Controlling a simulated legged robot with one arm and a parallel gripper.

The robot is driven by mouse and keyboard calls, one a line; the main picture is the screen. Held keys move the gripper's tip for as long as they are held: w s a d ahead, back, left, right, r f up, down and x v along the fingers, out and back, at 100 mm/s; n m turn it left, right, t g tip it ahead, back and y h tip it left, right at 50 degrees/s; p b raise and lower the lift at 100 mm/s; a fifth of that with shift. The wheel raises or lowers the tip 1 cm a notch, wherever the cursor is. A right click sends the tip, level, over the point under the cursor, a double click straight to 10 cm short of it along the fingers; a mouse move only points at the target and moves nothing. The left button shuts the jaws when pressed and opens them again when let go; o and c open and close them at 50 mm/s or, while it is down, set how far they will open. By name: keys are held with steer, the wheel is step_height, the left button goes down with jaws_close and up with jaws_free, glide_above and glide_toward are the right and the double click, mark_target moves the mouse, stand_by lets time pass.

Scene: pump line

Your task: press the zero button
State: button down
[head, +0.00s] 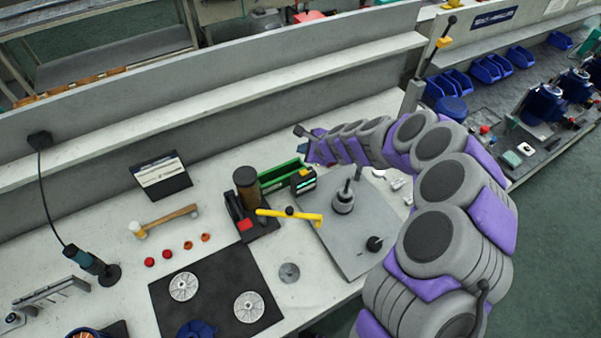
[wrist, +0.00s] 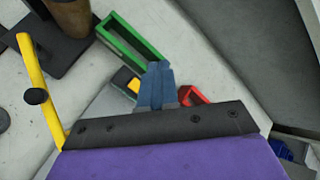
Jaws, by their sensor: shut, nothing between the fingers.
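A small black device with a lit green display (head: 304,182) stands on the bench beside the grey plate; it may carry the zero button, but I cannot make out a button. In the wrist view a yellow and black part (wrist: 126,82), probably of this device, shows just left of my fingers. My gripper (head: 303,148) is at the end of the arm, beyond and above the device. Its blue fingers (wrist: 156,80) are closed together and empty in the wrist view. They look apart from the device, whose near part is hidden behind the gripper's dark mount.
A green open frame (head: 279,176) lies left of the device. A yellow-handled lever (head: 288,214) and a brown cylinder (head: 247,186) stand near it. A grey plate (head: 335,250) carries a metal fitting (head: 344,199). A red part (wrist: 194,96) sits right of my fingers. A wall runs behind.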

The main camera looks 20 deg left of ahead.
mark_target(303, 173)
steer(key=d+f+b, duration=0.2)
steer(key=f, duration=0.1)
steer(key=shift+f, duration=0.15)
steer(key=a+f+b, duration=0.1)
steer(key=f+b, duration=0.1)
steer(key=f, duration=0.1)
steer(key=a+f+b, duration=0.1)
steer(key=shift+a+f+b, duration=0.3)
steer(key=shift+d+r, duration=0.2)
steer(key=shift+d, duration=0.35)
steer(key=shift+d+r, duration=0.15)
steer(key=shift+d, duration=0.4)
steer(key=shift+a+f, duration=0.25)
steer(key=shift+a, duration=0.75)
steer(key=shift+d+r, duration=0.2)
steer(key=shift+d, duration=0.65)
steer(key=shift+a+f, duration=0.2)
steer(key=shift+a, duration=0.5)
steer(key=shift+d+r, duration=0.15)
steer(key=shift+d, duration=0.45)
steer(key=shift+a+f+b, duration=0.35)
steer(key=shift+a+f, duration=0.2)
steer(key=shift+a, duration=0.15)
steer(key=shift+d, duration=0.1)
